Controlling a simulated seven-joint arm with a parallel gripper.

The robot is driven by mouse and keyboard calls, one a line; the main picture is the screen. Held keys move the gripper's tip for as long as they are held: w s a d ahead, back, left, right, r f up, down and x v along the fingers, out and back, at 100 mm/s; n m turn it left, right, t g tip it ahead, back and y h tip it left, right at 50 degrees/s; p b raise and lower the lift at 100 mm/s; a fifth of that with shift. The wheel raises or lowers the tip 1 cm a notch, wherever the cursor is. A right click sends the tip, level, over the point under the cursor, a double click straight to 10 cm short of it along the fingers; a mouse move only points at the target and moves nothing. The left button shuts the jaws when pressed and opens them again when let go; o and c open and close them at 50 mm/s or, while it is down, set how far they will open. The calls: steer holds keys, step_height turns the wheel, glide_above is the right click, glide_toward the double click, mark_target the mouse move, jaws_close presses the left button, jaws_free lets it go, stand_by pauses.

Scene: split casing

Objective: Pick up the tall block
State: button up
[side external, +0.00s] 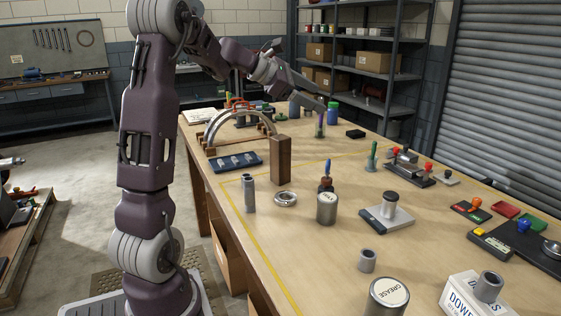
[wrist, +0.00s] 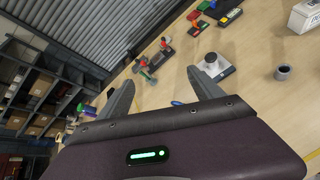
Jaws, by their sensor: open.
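The tall block (side external: 280,160) is a brown wooden post standing upright on the workbench in the side external view. It stands left of the grease tins, in front of the arch-shaped casing half. My gripper (side external: 322,100) is raised above the bench, up and to the right of the block in the picture, clear of it. Its two fingers are spread with nothing between them. In the wrist view the open fingers of my gripper (wrist: 161,78) point over the bench. The tall block is not seen in that view.
Near the block stand a grey tube (side external: 249,193), a metal ring (side external: 285,198), a tin (side external: 327,209) and a dark tray (side external: 235,161). The arch (side external: 238,128) is behind it. A plate with a knob (side external: 387,213) is to the right.

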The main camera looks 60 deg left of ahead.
mark_target(273, 150)
steer(key=s+a+f+n+y, duration=0.2)
steer(key=a+f+n, duration=0.15)
steer(key=a, duration=0.55)
steer(key=s+a+f+n+y, duration=0.25)
steer(key=a+n, duration=0.25)
steer(key=a, duration=0.4)
steer(key=shift+n+t, duration=0.3)
steer(key=shift+n, duration=0.05)
steer(key=f, duration=1.5)
steer(key=shift+w+f, duration=0.2)
steer(key=shift+f, duration=0.1)
steer(key=x, duration=0.7)
steer(key=shift+w+d, duration=0.15)
steer(key=shift+w, duration=0.05)
steer(key=shift+r, duration=0.1)
jaws_close()
